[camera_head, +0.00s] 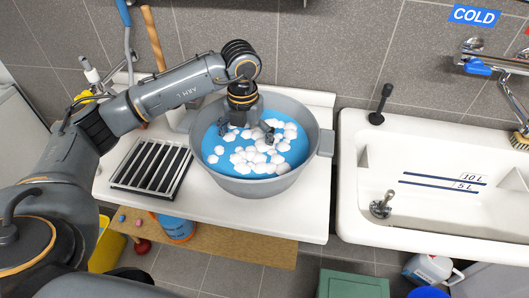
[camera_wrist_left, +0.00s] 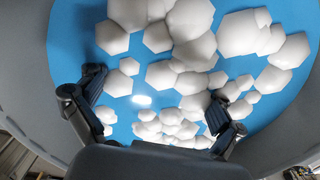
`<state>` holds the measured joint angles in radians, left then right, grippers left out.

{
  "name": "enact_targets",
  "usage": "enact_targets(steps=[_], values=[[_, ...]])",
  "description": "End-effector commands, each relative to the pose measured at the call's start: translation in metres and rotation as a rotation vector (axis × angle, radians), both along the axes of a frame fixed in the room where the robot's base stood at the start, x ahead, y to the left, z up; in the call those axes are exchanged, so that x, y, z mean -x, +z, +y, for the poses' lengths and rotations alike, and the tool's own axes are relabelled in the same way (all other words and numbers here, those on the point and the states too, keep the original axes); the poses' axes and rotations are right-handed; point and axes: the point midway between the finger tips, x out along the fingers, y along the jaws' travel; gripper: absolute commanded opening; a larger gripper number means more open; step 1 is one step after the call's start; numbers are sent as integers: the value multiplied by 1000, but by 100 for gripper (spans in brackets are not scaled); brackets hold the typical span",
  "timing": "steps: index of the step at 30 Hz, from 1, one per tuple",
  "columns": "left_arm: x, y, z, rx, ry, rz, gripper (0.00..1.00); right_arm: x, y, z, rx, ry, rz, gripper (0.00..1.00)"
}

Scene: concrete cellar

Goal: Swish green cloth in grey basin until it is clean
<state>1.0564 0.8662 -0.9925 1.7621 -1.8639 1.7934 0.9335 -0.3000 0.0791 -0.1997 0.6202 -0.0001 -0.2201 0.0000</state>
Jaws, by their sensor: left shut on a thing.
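The grey basin (camera_head: 318,142) stands on the white counter, holding blue water with many white foam lumps. My left gripper (camera_head: 246,131) points down into the basin, its fingers at the water among the foam. The left wrist view shows the fingers (camera_wrist_left: 155,112) set wide apart, with blue water and foam between and beyond them; the basin wall (camera_wrist_left: 32,75) curves around. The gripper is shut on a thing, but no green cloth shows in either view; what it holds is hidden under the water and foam. My right gripper is not in view.
A white sink (camera_head: 345,190) with volume marks and a tap (camera_head: 480,62) is at right. A black slatted rack (camera_head: 150,167) lies left of the basin. A wooden shelf (camera_head: 235,246) sits below the counter, with a blue container (camera_head: 175,228). A green box (camera_head: 352,286) is on the floor.

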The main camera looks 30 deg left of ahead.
Motion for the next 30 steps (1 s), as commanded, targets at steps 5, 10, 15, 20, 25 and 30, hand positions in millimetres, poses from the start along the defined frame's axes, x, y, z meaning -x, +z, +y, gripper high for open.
enact_targets(steps=[5,10,15,20,25,30], values=[[0,0,-4,0,-1,0,68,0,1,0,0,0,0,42],[0,1,-21,0,-2,0,68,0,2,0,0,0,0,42],[0,0,-37,0,-1,-1,68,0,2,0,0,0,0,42],[0,0,-48,0,0,-1,68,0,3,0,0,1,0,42],[0,0,-50,-1,1,-1,68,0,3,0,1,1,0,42],[0,0,-50,-1,1,-1,68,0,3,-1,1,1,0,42]])
